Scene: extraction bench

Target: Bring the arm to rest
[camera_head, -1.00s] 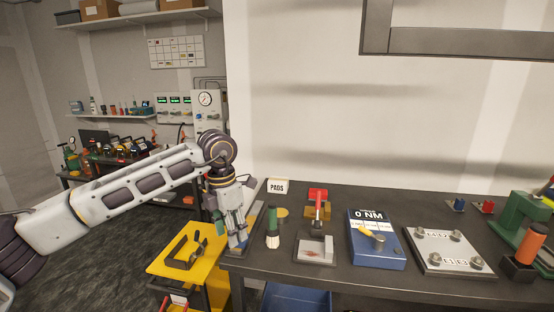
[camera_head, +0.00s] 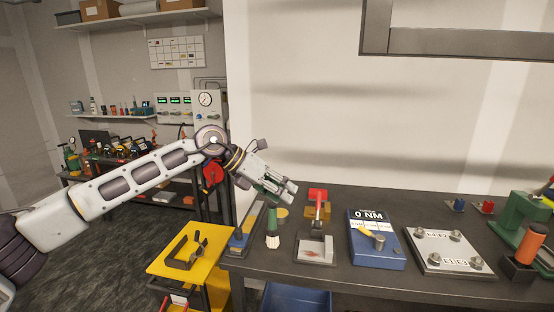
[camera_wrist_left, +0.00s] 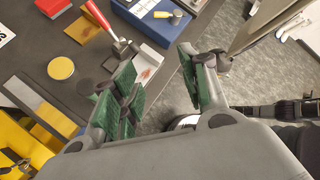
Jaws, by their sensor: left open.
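My left arm comes in from the left in the head view. Its gripper (camera_head: 282,190) hangs in the air above the left end of the dark bench (camera_head: 325,281), tilted down to the right. In the left wrist view the green-padded fingers (camera_wrist_left: 165,92) are spread apart with nothing between them. The gripper is above a green-handled brush (camera_head: 272,228) and left of a red-handled tool on a grey plate (camera_head: 316,248), apart from both. My right gripper is not in view.
A blue "0 NM" device (camera_head: 376,240), a bolted plate (camera_head: 450,250) and a green clamp-like fixture (camera_head: 527,222) stand to the right. A yellow cart (camera_head: 205,240) stands left of the bench. The air above the bench is clear, with a wall behind.

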